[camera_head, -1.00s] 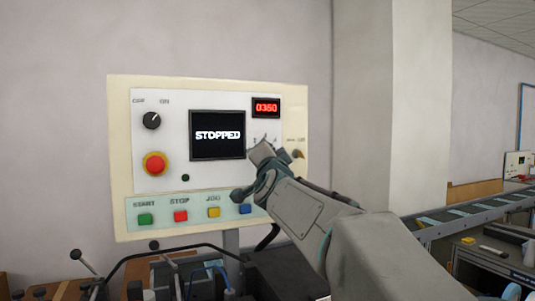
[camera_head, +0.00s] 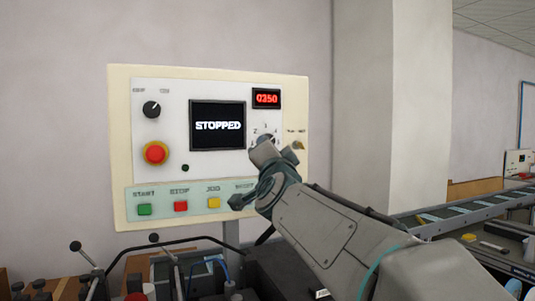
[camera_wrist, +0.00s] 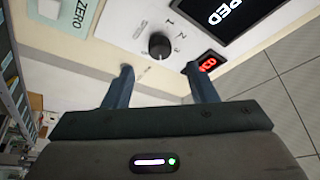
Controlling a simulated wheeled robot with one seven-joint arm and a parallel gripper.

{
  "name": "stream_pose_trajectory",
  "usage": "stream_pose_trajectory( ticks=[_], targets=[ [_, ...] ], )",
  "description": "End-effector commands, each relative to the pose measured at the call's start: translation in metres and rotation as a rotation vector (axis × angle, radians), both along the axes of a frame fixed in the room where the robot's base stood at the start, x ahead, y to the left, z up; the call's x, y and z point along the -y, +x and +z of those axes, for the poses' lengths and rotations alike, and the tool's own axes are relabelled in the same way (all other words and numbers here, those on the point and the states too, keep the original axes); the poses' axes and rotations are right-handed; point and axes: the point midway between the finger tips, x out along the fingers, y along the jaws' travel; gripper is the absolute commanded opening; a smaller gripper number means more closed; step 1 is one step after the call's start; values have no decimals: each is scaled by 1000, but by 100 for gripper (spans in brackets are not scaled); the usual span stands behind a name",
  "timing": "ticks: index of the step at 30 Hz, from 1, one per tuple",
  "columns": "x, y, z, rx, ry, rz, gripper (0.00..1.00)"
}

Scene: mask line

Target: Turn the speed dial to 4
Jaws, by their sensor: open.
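The speed dial (camera_wrist: 159,45) is a round black knob on the white panel face in the wrist view, with small marks around it. I cannot read which mark its pointer is on. My gripper (camera_wrist: 160,74) is open, its two blue-grey fingers spread either side of the line to the dial. The dial lies beyond the fingertips, roughly centred between them, and no contact shows. In the head view my gripper (camera_head: 274,150) is in front of the panel's right part and hides the dial; a few numerals show above it.
The control panel (camera_head: 118,160) has a "STOPPED" screen (camera_head: 217,126), a red number display (camera_head: 266,98), a black selector (camera_head: 151,109), a red stop button (camera_head: 155,153) and coloured buttons below. A key switch (camera_head: 298,146) sits right of my gripper. A conveyor (camera_head: 460,217) runs at right.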

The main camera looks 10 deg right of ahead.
Motion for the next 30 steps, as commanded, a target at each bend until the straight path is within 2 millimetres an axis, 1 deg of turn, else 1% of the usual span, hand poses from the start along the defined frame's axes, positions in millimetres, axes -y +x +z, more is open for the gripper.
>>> stream_pose_trajectory(
  ticks=[1, 6, 12, 17, 26, 28, 29, 30],
  targets=[
    [-1, -11, -4, 2, -1, 0, 52],
    [-4, -39, -11, 2, -1, -1, 52],
    [-7, -59, -16, 0, 0, 0, 52],
    [-7, -65, -17, 0, -1, 0, 52],
    [-8, -65, -17, -2, -2, 0, 52],
    [-9, -65, -23, -18, -16, 9, 52],
    [-11, -65, -28, -35, -28, 17, 52],
    [-14, -65, -37, -64, -54, 31, 52]
  ],
)
